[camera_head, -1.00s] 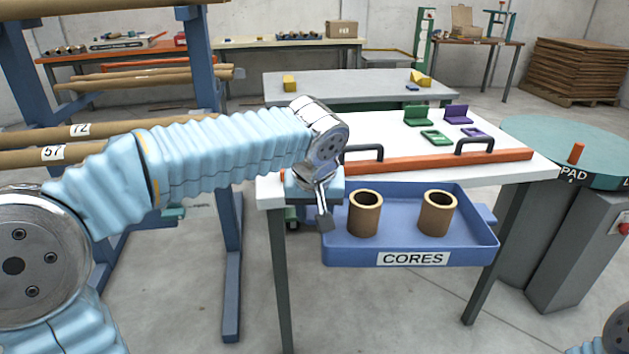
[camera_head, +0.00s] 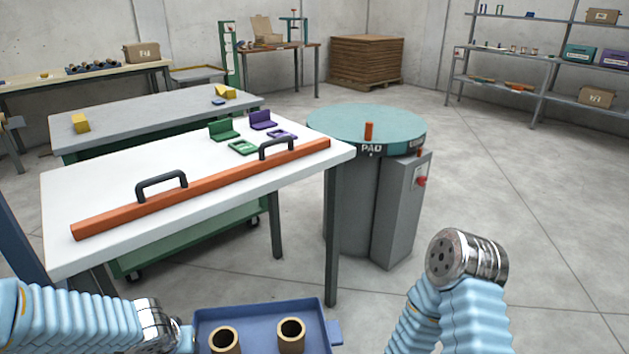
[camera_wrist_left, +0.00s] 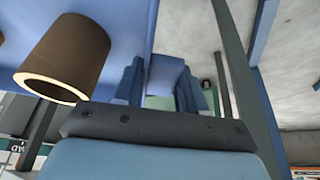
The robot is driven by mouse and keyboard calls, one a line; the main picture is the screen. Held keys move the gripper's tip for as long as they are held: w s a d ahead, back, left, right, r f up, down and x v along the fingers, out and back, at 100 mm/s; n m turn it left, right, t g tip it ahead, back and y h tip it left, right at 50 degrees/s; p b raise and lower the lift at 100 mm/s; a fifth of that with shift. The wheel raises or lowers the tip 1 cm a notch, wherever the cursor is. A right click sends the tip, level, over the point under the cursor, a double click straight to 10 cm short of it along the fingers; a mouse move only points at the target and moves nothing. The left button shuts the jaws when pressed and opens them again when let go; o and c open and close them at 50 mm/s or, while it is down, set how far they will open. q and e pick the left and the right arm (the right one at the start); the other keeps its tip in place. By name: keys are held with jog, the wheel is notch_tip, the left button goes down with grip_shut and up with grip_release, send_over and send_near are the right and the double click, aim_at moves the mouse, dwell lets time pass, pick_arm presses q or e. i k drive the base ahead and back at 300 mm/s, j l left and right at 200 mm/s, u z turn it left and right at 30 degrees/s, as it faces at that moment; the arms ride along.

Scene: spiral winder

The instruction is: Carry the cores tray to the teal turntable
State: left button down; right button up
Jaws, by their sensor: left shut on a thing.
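The blue cores tray (camera_head: 258,311) is at the bottom of the head view, in front of the white table, its near part cut off by the frame. Two brown cores stand upright in it, one left (camera_head: 224,339) and one right (camera_head: 291,334). My left gripper (camera_head: 188,338) is shut on the tray at its left side; its fingertips are hardly visible. The left wrist view shows one core (camera_wrist_left: 70,55) close beside the gripper. The teal turntable (camera_head: 345,122) stands beyond the tray, right of the white table. My right arm shows, but its gripper is out of view.
The white table (camera_head: 100,180) carries an orange bar (camera_head: 215,187) with black handles and green and purple pieces. An orange peg (camera_head: 369,131) stands on the turntable near its front. A grey cabinet (camera_head: 398,215) adjoins the turntable. The floor to the right is clear.

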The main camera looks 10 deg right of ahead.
aim_at(356, 119)
jog(key=i+l, duration=0.15)
jog(key=l, duration=0.2)
jog(key=i+l, duration=0.1)
jog(key=l, duration=0.3)
jog(key=i+l, duration=0.15)
jog(key=l, duration=0.2)
jog(key=i+l, duration=0.15)
jog(key=l, duration=0.25)
jog(key=i+l, duration=0.1)
jog(key=l, duration=0.25)
jog(key=i+l+z, duration=0.1)
jog(key=l, duration=0.3)
